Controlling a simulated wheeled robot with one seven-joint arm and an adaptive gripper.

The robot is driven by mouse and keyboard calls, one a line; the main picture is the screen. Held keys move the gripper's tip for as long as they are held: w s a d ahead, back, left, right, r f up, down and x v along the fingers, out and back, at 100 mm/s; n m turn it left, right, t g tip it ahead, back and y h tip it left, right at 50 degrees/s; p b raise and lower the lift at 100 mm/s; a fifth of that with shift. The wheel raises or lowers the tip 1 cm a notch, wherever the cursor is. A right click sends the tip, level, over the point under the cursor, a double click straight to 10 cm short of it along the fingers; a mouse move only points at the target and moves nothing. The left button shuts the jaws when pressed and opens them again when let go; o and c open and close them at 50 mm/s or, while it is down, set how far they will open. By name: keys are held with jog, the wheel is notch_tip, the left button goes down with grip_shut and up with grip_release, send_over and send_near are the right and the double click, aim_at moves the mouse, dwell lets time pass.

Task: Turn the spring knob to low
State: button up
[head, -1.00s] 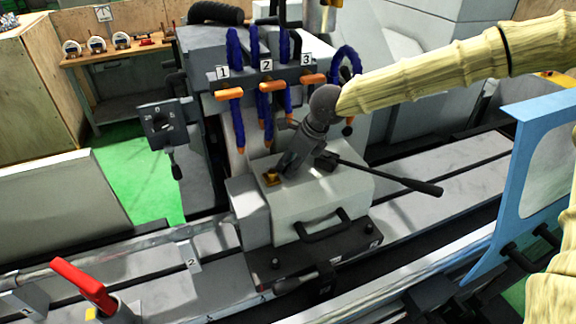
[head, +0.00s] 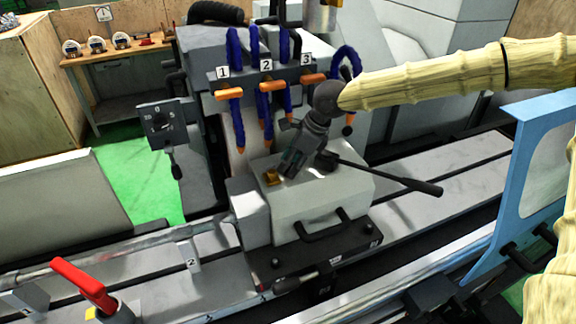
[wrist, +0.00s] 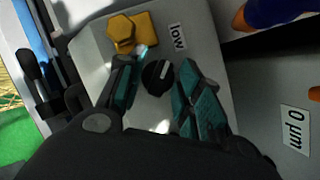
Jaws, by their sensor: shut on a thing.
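The spring knob (wrist: 157,77) is a small round black knob with a pale line on it, on a light grey housing (head: 335,195). In the wrist view it sits between the two teal-padded fingers of my gripper (wrist: 163,70), which is shut on it. The pale line slants to the upper right, roughly toward the "low" label (wrist: 177,37). In the head view my gripper (head: 292,172) reaches down to the housing top, and its dark body hides the knob.
A yellow hexagonal fitting (wrist: 122,33) sits close beside the left finger; it also shows in the head view (head: 271,178). A black lever (head: 390,178) sticks out right of my gripper. Blue hoses with orange valve handles (head: 272,86) stand behind. A red lever (head: 82,283) is at front left.

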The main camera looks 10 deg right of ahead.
jog(key=o, duration=0.5)
jog(key=shift+c, duration=0.2)
jog(key=v, duration=0.7)
dwell(0.4)
